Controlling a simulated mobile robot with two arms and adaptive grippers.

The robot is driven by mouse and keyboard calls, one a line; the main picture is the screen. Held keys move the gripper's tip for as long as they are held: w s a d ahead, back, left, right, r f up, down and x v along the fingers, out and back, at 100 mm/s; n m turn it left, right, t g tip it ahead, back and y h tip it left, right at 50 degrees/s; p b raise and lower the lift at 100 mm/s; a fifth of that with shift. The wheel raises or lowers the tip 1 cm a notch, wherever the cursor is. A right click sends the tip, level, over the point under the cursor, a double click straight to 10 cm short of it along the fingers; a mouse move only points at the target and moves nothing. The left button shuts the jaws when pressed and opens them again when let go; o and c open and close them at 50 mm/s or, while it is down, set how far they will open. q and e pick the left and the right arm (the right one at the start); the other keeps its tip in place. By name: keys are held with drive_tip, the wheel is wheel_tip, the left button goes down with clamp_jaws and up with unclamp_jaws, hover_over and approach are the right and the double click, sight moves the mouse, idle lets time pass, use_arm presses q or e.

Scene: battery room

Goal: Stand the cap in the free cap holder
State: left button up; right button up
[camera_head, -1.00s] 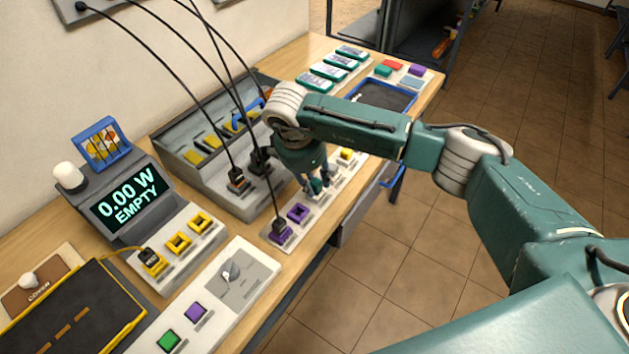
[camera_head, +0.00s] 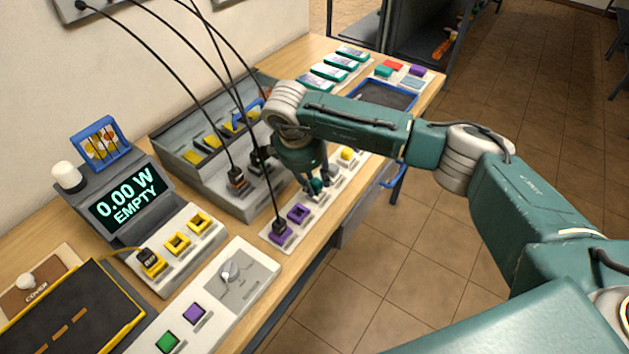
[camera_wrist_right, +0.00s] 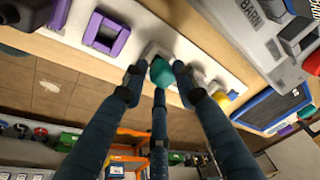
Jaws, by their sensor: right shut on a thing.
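A teal cap (camera_wrist_right: 161,71) is between the fingertips of my right gripper (camera_head: 318,184), which is shut on it. It also shows as a small teal patch in the head view (camera_head: 316,186). The gripper points down over the pale strip (camera_head: 329,192) along the table's front edge. In the wrist view, part of a pale grey holder (camera_wrist_right: 151,50) shows right beside the cap. I cannot tell whether the cap touches it. A yellow cap (camera_head: 347,153) stands farther along the strip. My left gripper is not in view.
An empty purple socket (camera_head: 298,213) and a purple socket with a black plug (camera_head: 280,230) are left of the gripper. Black cables hang down near the grey rack (camera_head: 212,176). A blue-rimmed tray (camera_head: 411,100) lies at the far right.

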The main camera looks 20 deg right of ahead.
sight(315, 184)
drive_tip(key=shift+f+b, duration=0.6)
drive_tip(key=shift+f, duration=0.05)
drive_tip(key=o, duration=0.6)
drive_tip(key=shift+r, duration=0.1)
drive_tip(key=shift+p+v, duration=1.6)
drive_tip(key=shift+v, duration=1.3)
drive_tip(key=shift+p+v, duration=1.1)
drive_tip(key=shift+v, duration=1.5)
drive_tip(key=shift+d, duration=0.1)
